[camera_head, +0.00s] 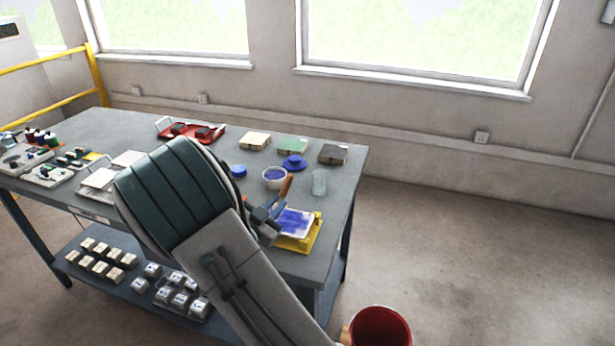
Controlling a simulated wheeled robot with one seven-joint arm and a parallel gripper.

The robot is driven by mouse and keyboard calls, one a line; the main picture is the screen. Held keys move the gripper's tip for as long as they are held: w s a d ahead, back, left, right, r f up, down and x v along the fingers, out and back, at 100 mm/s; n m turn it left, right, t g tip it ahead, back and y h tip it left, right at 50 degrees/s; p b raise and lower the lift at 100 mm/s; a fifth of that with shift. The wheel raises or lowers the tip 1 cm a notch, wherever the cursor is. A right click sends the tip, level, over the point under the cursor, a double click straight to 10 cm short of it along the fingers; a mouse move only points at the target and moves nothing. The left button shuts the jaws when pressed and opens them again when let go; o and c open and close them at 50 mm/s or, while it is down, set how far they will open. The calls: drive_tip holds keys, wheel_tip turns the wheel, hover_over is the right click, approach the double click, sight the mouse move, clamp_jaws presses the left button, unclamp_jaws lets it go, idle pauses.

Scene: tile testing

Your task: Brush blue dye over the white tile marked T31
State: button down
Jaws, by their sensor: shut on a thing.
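My gripper (266,217) is partly hidden behind my own arm. It is shut on a brush, whose orange-brown handle (286,186) sticks up from the jaws. The brush's bristles are hidden or too small to make out. A white tile (307,218) lies on a yellow stand (307,245) at the table's right front, just right of my gripper. Much of the tile's face is blue, with white showing at its edges. I cannot read any marking on it. A pale bowl of blue dye (274,179) stands behind the gripper. Whether the brush touches the tile is unclear.
A blue lid (294,161), a clear glass (320,182) and boxes, among them a green box (292,144), stand behind the tile. A red tray (190,130) is farther back. Several tiles sit on the lower shelf. A red bucket (381,328) stands on the floor.

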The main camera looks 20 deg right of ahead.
drive_tip(key=shift+s+r, duration=0.2)
drive_tip(key=shift+r, duration=0.45)
wheel_tip(320, 180, up, 5)
drive_tip(key=p, duration=0.3)
drive_tip(key=shift+f+p, duration=0.2)
drive_tip(key=shift+p, duration=0.2)
drive_tip(key=shift+w+t, duration=0.1)
drive_tip(key=shift+t, duration=0.2)
